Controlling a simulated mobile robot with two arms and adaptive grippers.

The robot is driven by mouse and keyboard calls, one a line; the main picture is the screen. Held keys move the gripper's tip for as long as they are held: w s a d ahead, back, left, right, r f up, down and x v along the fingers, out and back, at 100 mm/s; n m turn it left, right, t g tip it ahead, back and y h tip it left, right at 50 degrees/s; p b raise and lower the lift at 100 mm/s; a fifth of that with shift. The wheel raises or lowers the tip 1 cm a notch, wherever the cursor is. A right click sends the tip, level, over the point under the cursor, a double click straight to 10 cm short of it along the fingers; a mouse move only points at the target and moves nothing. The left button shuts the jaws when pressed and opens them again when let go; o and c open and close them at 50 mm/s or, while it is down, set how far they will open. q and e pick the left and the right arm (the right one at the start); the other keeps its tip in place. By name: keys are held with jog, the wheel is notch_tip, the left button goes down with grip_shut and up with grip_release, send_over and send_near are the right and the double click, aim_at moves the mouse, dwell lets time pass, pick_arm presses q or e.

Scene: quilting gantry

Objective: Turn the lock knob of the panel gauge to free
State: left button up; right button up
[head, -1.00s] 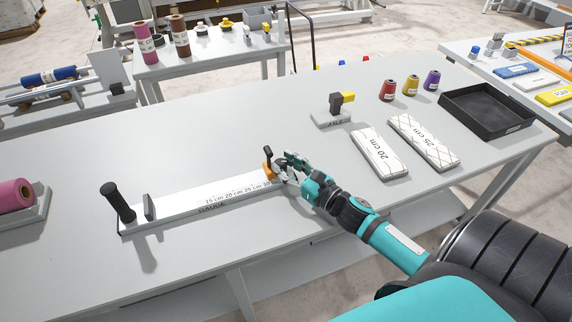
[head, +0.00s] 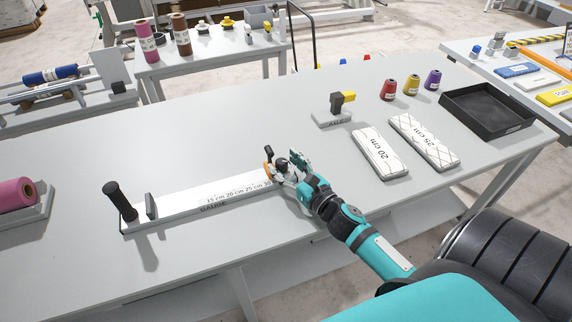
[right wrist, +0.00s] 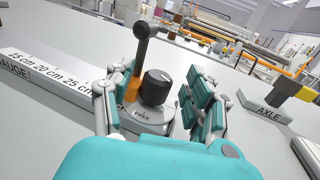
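The panel gauge (head: 200,200) lies on the grey table, a long white bar marked in centimetres with an upright black handle at its left end. At its right end are an orange slider (head: 267,172) with a black lever and the black lock knob (head: 281,162). My left gripper is not in view.
The axle block (head: 332,117) stands behind the gripper. White 20 cm (head: 380,153) and 25 cm (head: 424,142) panels lie to the right, with thread spools and a black tray (head: 487,124) beyond. The table in front of the gauge is clear.

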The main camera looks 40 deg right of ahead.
jog(key=shift+s, duration=0.15)
jog(key=s, duration=1.1)
jog(key=shift+s+d, duration=0.3)
jog(key=shift+s, duration=0.05)
